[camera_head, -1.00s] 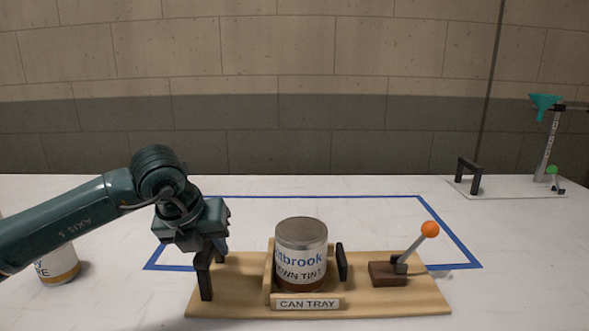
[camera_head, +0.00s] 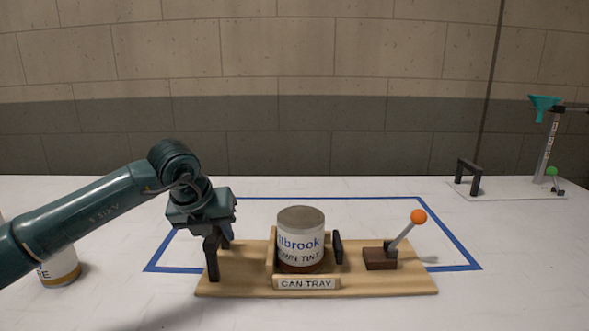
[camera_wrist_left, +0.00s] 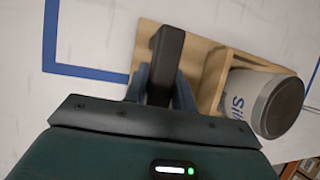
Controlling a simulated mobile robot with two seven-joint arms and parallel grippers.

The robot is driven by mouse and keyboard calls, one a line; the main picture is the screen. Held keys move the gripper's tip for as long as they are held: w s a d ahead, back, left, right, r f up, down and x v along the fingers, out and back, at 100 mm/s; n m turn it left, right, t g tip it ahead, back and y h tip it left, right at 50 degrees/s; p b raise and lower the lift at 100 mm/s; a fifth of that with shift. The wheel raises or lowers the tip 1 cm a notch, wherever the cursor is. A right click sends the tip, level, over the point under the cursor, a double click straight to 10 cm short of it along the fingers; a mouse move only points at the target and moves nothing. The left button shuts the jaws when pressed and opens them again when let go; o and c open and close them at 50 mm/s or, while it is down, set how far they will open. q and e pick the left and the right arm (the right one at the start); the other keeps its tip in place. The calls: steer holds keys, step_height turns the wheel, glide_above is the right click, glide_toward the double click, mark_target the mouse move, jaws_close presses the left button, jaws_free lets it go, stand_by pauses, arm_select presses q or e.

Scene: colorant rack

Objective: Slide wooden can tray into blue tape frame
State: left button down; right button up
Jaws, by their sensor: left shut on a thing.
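The wooden can tray (camera_head: 408,282) lies on the white table and straddles the front line of the blue tape frame (camera_head: 330,198). Its back part is inside the frame and its front edge is outside, nearer me. It carries a can (camera_head: 301,238) standing in a wooden holder, and a lever with an orange ball (camera_head: 419,216) at its right. My left gripper (camera_head: 219,238) is shut on the black handle (camera_head: 212,261) at the tray's left end. The left wrist view shows the handle (camera_wrist_left: 167,50) between the fingers. The front tape under the tray is hidden.
Another can (camera_head: 62,270) stands at the left, partly behind my left arm. At the back right is a white plate with a black handle (camera_head: 469,175) and a stand with a teal funnel (camera_head: 544,106). The table inside the tape behind the tray is clear.

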arm_select(q)
steer(key=shift+w+r+p, duration=0.1)
steer(key=shift+w+p, duration=0.2)
steer(key=shift+w, duration=1.1)
steer(key=shift+w, duration=0.15)
steer(key=shift+w+p, duration=1.7)
steer(key=shift+w, duration=2.15)
